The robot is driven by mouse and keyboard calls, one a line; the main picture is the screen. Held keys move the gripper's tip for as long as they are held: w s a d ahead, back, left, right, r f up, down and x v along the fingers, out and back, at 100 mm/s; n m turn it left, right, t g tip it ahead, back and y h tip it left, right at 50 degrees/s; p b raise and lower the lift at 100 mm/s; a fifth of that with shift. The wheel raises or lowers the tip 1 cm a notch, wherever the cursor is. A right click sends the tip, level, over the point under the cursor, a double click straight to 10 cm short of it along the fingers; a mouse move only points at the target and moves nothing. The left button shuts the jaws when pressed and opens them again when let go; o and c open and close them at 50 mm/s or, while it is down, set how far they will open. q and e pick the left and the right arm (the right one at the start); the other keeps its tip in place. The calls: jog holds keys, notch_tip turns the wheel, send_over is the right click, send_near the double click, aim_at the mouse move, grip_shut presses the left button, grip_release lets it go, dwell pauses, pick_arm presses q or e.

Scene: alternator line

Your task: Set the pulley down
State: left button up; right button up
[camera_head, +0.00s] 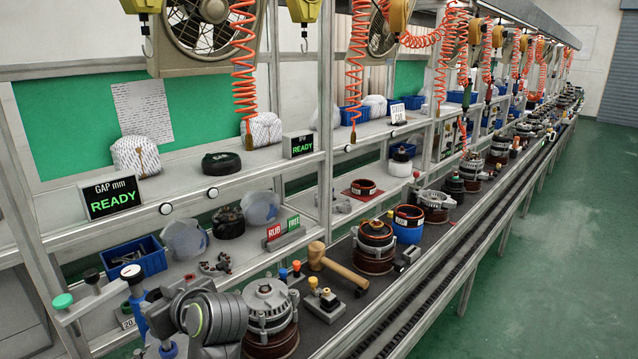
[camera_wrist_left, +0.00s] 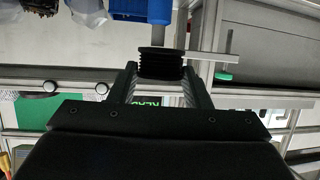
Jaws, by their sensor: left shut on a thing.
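The pulley (camera_wrist_left: 162,64) is a small black ribbed cylinder in the left wrist view. My left gripper (camera_wrist_left: 162,76) is shut on it, with one finger on each side. In the head view my left arm comes in at the lower left, beside an alternator (camera_head: 268,306) on a dark stator base. My right gripper is not in view.
A blue bin (camera_head: 135,257) and a green-knobbed fixture (camera_head: 62,301) stand near my left arm. A wooden mallet (camera_head: 337,268) lies right of the alternator. RUB and FREE signs (camera_head: 282,231) stand behind. The shelf above carries a READY display (camera_head: 110,197).

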pick_arm(q)
jog(key=s+d+r+m+t+h, duration=0.2)
jog(key=d+r+m+t+h, duration=0.3)
jog(key=d+m+h, duration=0.5)
jog(key=shift+d+r+m+t+h, duration=0.15)
jog(key=shift+d+m+t+h, duration=0.25)
jog(key=shift+m+t+h, duration=0.2)
jog(key=shift+a, duration=0.1)
